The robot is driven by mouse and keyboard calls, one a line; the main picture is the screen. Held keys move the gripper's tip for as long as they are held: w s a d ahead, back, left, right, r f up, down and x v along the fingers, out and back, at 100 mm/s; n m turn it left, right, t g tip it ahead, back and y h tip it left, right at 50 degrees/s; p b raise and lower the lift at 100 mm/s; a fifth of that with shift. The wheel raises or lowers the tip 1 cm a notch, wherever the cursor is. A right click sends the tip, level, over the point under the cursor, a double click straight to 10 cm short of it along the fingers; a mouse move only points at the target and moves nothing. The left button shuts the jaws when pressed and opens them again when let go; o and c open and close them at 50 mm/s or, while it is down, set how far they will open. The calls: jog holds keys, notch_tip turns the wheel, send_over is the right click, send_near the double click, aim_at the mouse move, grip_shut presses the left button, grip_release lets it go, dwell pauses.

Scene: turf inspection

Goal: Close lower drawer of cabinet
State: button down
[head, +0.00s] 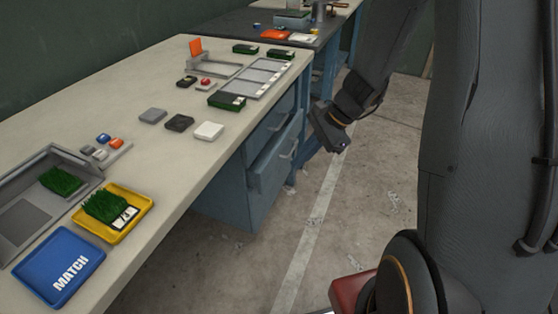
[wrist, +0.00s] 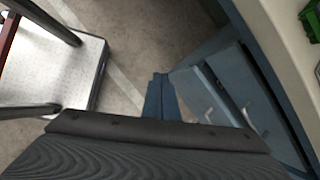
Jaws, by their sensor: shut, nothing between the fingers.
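The blue cabinet (head: 224,192) stands under the pale workbench. Its lower drawer (head: 272,168) sticks out a little from the cabinet face, with a pale handle on its front. The upper drawer (head: 270,127) above it looks flush. In the wrist view, the lower drawer (wrist: 197,97) and the upper drawer (wrist: 238,82) lie right of centre. My gripper (head: 330,132) is shut and empty, hanging to the right of the drawer fronts, apparently apart from them. Its fingertips are hard to make out, and its dark body fills the bottom of the wrist view.
The workbench top (head: 150,75) holds turf samples, a yellow tray (head: 140,212), a blue MATCH tray (head: 58,268) and several small blocks. A second, darker bench (head: 240,24) stands behind.

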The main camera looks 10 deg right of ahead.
jog(key=w+d+f+m+t+y+b, duration=0.1)
jog(key=w+d+f+m+t, duration=0.3)
jog(key=w+d+f+m, duration=0.45)
send_near(271, 162)
notch_tip(271, 162, down, 3)
jog(key=shift+w+a+f+m+p, duration=0.15)
jog(key=shift+w+a, duration=0.35)
jog(key=shift+a, duration=0.3)
jog(key=shift+w+a+f+m+p, duration=0.15)
jog(key=shift+w+a, duration=0.35)
jog(key=shift+a, duration=0.3)
jog(key=shift+r, duration=0.1)
